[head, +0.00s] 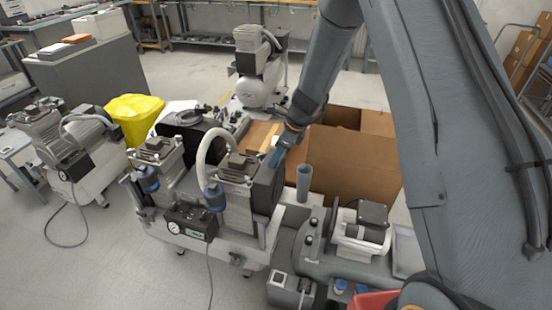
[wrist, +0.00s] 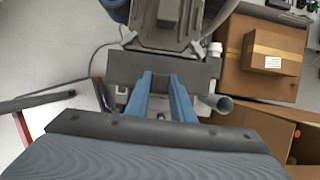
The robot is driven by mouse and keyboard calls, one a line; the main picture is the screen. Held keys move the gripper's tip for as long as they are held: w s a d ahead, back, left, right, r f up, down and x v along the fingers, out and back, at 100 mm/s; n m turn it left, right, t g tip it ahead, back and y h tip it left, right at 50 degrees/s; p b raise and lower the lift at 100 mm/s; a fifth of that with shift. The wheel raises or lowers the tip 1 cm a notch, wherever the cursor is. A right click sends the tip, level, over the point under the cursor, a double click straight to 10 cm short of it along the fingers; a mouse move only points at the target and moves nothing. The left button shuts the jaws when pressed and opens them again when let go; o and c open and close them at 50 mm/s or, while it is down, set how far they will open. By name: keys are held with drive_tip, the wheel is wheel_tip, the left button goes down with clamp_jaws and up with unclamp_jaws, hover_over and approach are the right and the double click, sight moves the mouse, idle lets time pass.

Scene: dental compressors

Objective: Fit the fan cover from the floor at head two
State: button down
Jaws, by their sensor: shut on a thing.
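The dark grey fan cover (head: 268,188) stands upright against the right side of the right-hand compressor head (head: 238,168). In the wrist view the cover (wrist: 125,66) lies across the end of the head (wrist: 168,22). My gripper (head: 274,158) comes down from the upper right, its blue fingers at the cover's upper edge. In the wrist view my gripper (wrist: 162,80) is shut on the cover, the fingers slightly apart. Whether the cover is fully seated against the head is hidden. The left-hand head (head: 155,158) stands beside it on the same unit.
Open cardboard boxes (head: 345,165) stand behind and to the right. A grey upright tube (head: 304,183) stands close to the right of the cover. A white hose (head: 213,147) arches over the heads. Another compressor (head: 75,140) and a yellow bag (head: 132,118) are at left.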

sight(278, 189)
drive_tip(key=shift+f+b, duration=8.25)
drive_tip(key=shift+f, duration=0.2)
drive_tip(key=shift+f+b, duration=0.4)
drive_tip(key=shift+f, duration=0.2)
drive_tip(key=shift+p, duration=0.3)
drive_tip(key=shift+f, duration=0.25)
drive_tip(key=c, duration=1)
unclamp_jaws()
